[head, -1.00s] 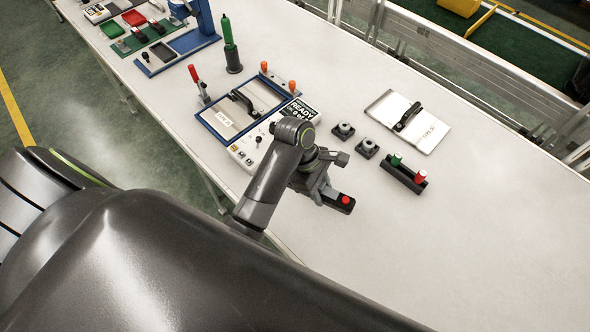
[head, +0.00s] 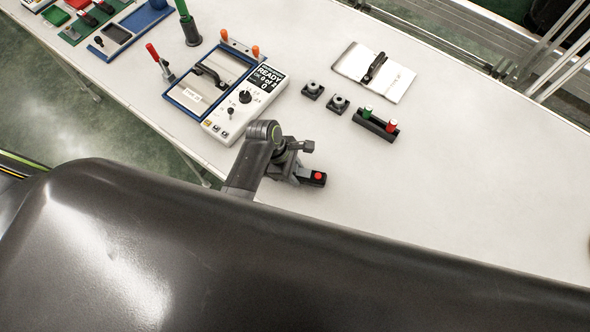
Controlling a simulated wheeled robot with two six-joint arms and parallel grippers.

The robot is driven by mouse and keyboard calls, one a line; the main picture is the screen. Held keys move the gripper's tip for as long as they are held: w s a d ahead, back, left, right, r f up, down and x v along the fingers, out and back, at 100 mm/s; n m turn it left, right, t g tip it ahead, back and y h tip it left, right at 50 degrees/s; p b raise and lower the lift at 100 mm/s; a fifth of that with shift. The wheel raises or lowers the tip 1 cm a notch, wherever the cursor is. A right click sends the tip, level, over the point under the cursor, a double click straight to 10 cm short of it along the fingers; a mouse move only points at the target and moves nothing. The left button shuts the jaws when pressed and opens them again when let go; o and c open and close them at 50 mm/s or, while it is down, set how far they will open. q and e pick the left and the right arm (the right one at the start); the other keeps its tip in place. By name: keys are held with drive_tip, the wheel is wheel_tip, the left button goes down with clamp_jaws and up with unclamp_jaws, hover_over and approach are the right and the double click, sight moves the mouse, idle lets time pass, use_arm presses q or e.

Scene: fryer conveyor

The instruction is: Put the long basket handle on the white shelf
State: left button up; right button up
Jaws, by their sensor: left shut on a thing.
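No basket handle and no white shelf can be made out in the head view. My left gripper (head: 300,173) is low over the near part of the white table (head: 440,190), shut on a small black block with a red button (head: 318,179). Most of its fingers are hidden by the wrist, and I cannot tell whether the block touches the table. My right gripper is not in view.
A control box (head: 245,102) reading READY stands beside a blue-framed fixture (head: 172,97). A white plate with a black handle (head: 397,84), two small black mounts (head: 338,104) and a black holder with green and red plugs (head: 375,125) lie beyond. The right tabletop is clear.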

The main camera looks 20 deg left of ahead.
use_arm(q)
drive_tip(key=shift+f, duration=0.4)
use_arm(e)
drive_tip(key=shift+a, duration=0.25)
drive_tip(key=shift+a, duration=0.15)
use_arm(q)
drive_tip(key=o, duration=1.1)
drive_tip(key=shift+f, duration=0.1)
drive_tip(key=shift+a+r, duration=0.3)
drive_tip(key=shift+r, duration=0.35)
drive_tip(key=b+v, duration=0.1)
drive_tip(key=v, duration=1)
drive_tip(key=shift+b, duration=0.4)
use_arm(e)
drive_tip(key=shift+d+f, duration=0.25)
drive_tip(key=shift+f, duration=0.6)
